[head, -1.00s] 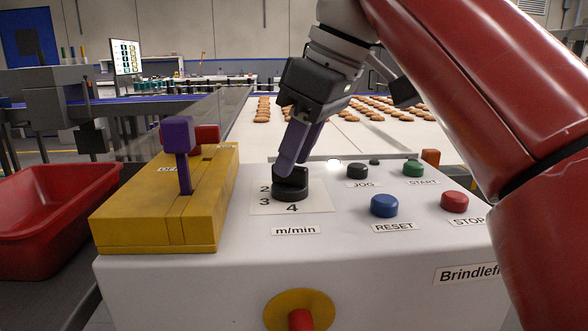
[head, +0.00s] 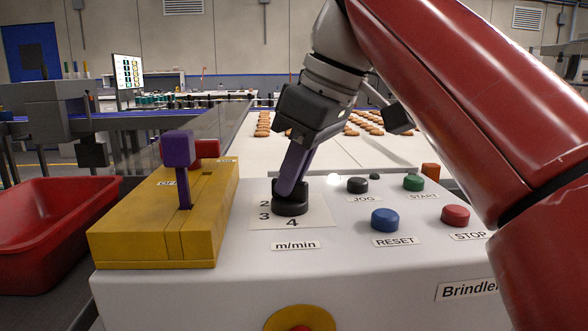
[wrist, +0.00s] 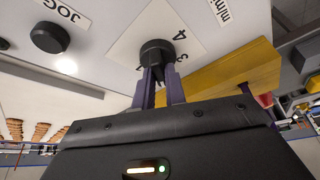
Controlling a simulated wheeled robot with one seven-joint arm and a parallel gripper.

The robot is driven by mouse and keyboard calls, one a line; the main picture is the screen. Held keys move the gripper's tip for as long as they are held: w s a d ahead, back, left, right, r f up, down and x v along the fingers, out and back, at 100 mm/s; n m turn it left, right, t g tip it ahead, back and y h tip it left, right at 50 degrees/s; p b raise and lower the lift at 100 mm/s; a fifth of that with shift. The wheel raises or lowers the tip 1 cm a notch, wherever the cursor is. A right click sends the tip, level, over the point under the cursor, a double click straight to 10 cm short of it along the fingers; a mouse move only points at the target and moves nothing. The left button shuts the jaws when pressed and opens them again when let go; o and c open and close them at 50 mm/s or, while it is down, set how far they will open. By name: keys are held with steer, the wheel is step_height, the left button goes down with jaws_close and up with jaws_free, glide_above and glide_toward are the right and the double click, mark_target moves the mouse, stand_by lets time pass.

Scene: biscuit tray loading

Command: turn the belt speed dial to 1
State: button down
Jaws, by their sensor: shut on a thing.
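The belt speed dial (head: 290,204) is a black round knob on a white square plate (head: 316,213) with the numbers 2, 3 and 4 showing and "m/min" printed below. My gripper (head: 291,190) reaches down from above, its purple fingers shut on the dial's raised grip. In the wrist view the dial (wrist: 157,53) sits between the two fingertips (wrist: 158,72), with 3 and 4 beside it. The number 1 and the dial's pointer are hidden or cannot be made out.
A yellow box (head: 150,238) with a purple lever (head: 179,165) stands close left of the dial. Black JOG (head: 357,186), blue RESET (head: 385,220), green START (head: 413,183) and red STOP (head: 455,215) buttons lie to the right. A red bin (head: 50,240) is far left. Biscuits lie on the belt behind.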

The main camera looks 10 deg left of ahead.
steer(key=shift+m, duration=0.3)
steer(key=m+p, duration=0.1)
steer(key=m+t+p, duration=0.1)
steer(key=m, duration=0.1)
steer(key=shift+s+r+h, duration=0.15)
steer(key=shift+h, duration=0.25)
steer(key=m+t+p, duration=0.1)
steer(key=m, duration=0.1)
steer(key=shift+a+m+h, duration=0.1)
steer(key=shift+m+h, duration=0.3)
steer(key=m, duration=0.2)
steer(key=m+t+h+p, duration=0.1)
steer(key=m, duration=0.2)
steer(key=shift+a+h, duration=0.15)
steer(key=shift+h, duration=0.15)
steer(key=shift+m, duration=0.3)
steer(key=c, duration=1.4)
jaws_free()
steer(key=shift+c, duration=0.2)
